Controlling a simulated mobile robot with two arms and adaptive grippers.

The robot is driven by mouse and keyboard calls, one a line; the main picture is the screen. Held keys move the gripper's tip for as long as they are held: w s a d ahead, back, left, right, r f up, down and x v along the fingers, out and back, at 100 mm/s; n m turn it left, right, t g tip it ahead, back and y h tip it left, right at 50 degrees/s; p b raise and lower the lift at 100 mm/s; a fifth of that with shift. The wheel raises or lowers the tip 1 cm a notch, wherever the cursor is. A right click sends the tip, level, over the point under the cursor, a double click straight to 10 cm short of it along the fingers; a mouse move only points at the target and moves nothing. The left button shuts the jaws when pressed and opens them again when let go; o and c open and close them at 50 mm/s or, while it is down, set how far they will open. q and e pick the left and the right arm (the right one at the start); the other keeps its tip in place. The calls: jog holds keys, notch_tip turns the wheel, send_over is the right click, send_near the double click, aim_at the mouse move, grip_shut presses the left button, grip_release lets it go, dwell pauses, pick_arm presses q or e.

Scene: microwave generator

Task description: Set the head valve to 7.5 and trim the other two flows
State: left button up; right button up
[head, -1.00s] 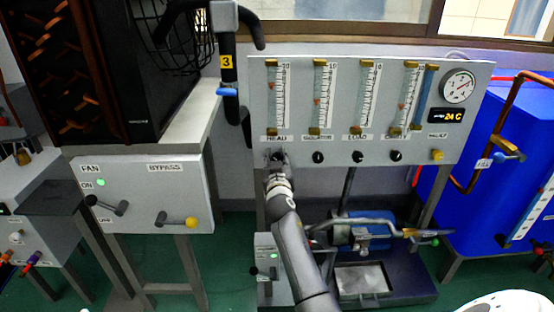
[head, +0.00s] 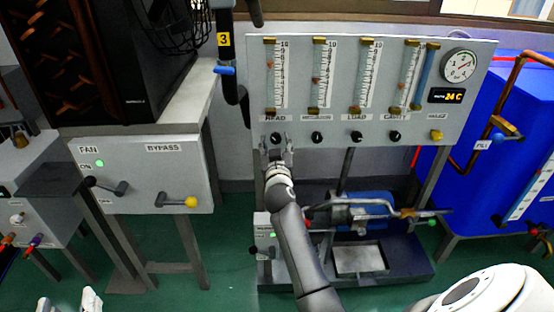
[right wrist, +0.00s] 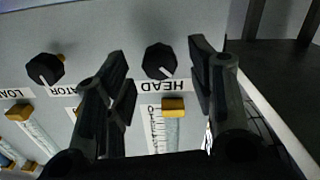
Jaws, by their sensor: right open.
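The grey flow panel (head: 470,110) carries a row of upright flow tubes with black knobs below. The HEAD knob (head: 276,138) is at the left end; the neighbouring knob (head: 317,137), LOAD knob (head: 357,136) and CAVITY knob (head: 394,135) follow rightward. The HEAD tube (head: 270,75) has a reddish float high on its scale; the exact reading is too small. My right gripper (head: 276,152) is open just below the HEAD knob. In the right wrist view its fingers stand either side of the HEAD knob (right wrist: 159,61), not closed on it. Pale tips, apparently my left gripper (head: 70,302), show at bottom left.
A round gauge (head: 459,65), a 24 C display (head: 447,96) and a yellow valve (head: 436,135) are at the panel's right. A fan/bypass box (head: 140,180) stands left, a blue tank (head: 500,190) right. A pump (head: 360,212) sits below the panel.

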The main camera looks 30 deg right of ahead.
jog(key=v, duration=0.8)
jog(key=shift+s, duration=0.3)
jog(key=shift+a, duration=0.1)
